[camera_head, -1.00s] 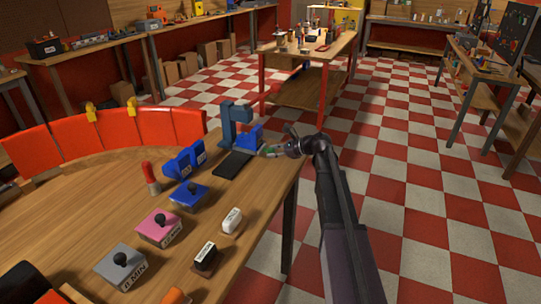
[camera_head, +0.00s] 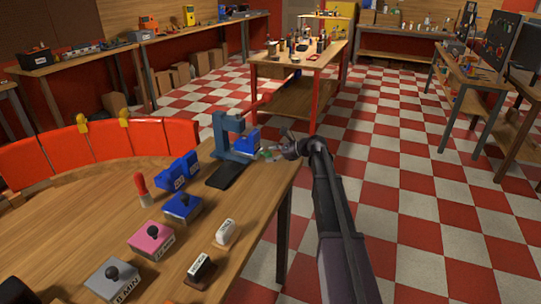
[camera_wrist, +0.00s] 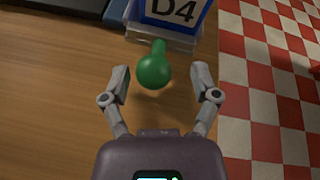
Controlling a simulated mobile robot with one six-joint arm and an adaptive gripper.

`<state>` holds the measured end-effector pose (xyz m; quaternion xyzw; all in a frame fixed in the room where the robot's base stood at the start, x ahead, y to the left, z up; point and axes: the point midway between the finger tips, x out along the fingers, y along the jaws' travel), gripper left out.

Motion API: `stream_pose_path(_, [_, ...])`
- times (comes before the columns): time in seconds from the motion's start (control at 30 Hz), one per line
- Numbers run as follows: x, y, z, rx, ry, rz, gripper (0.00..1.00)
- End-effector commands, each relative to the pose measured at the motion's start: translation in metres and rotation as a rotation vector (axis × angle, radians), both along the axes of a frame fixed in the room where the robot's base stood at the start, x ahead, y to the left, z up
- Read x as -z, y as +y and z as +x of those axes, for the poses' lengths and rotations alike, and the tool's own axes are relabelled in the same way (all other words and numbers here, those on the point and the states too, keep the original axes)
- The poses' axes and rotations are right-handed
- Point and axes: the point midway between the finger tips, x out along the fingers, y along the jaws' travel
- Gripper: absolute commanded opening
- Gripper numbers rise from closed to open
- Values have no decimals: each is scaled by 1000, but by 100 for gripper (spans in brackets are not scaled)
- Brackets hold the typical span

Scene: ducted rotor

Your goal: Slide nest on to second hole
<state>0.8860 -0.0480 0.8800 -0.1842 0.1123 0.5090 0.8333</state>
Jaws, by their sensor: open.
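A blue block marked D4 (camera_wrist: 172,12) sits on a clear base at the top of the wrist view. A green round knob (camera_wrist: 154,70) sticks out from it toward me. The block (camera_head: 246,141) stands beside a blue-grey press-like frame (camera_head: 228,135) near the table's right edge in the head view. My gripper (camera_wrist: 160,76) is open, with one finger on each side of the knob and a gap to both. In the head view my gripper (camera_head: 283,151) is at the table edge, right of the block. I cannot make out any holes.
A dark plate (camera_head: 226,174) lies in front of the frame. Blue blocks (camera_head: 177,171), a red-handled tool (camera_head: 143,189), and blue, pink (camera_head: 150,238) and grey (camera_head: 113,278) knobbed boxes stand on the wooden table. The checkered floor right of the table is clear.

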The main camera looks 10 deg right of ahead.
Motion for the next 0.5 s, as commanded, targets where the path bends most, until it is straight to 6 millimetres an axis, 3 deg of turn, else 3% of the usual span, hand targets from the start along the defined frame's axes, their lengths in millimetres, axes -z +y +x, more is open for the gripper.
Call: stream_pose_path(0.5, [0,13,-18,-4,1,0,78])
